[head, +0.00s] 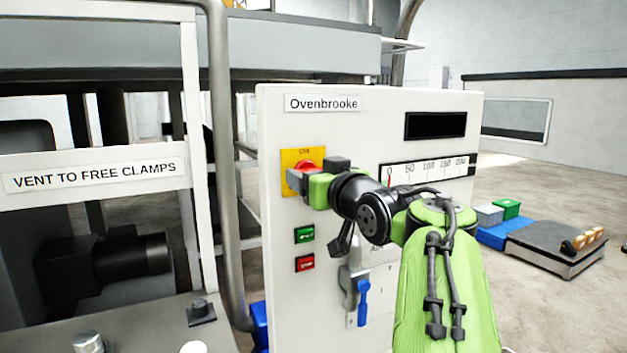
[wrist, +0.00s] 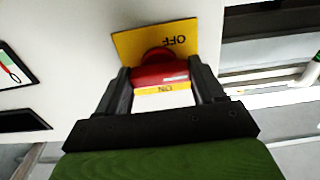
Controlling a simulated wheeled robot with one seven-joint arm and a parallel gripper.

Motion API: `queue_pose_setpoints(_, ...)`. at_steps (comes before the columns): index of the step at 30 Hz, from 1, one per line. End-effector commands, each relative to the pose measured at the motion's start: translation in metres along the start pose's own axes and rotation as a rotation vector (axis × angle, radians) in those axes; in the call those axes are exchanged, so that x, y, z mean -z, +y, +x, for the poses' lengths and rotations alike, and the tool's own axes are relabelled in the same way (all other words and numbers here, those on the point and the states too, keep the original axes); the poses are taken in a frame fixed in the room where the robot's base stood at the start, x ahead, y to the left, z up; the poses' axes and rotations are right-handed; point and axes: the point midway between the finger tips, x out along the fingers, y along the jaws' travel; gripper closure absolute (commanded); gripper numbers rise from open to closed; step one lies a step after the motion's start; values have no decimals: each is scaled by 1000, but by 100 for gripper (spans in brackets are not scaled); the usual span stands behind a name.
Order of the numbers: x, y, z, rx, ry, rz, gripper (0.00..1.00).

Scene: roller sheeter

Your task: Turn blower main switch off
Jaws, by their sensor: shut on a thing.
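The main switch is a red rotary knob (head: 305,165) on a yellow plate (head: 289,157), high on the left of the Ovenbrooke panel (head: 330,135). My gripper (head: 306,180) reaches in from the right and covers part of the knob. In the wrist view the red knob (wrist: 160,76) sits between the two black fingers of my gripper (wrist: 159,80), which are shut on its sides. The yellow plate (wrist: 178,38) there reads OFF, upside down, above the knob; a partly hidden ON label shows below it. The knob's pointer is hidden.
A green button (head: 304,235) and a red button (head: 305,263) sit below the switch. A blue-handled lever (head: 363,300) is lower on the panel. A scale (head: 430,170) and dark display (head: 436,125) are at right. A pipe (head: 222,170) runs close left.

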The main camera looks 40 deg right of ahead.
Motion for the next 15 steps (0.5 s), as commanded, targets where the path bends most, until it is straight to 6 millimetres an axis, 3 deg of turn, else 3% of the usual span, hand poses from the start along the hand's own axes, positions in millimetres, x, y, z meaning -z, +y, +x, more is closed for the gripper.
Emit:
queue_pose_setpoints(12,-1,0,0,0,-3,-10,62)
queue_pose_setpoints(13,-1,0,0,0,-3,-10,29)
queue_pose_setpoints(15,-1,0,0,0,-3,-9,18)
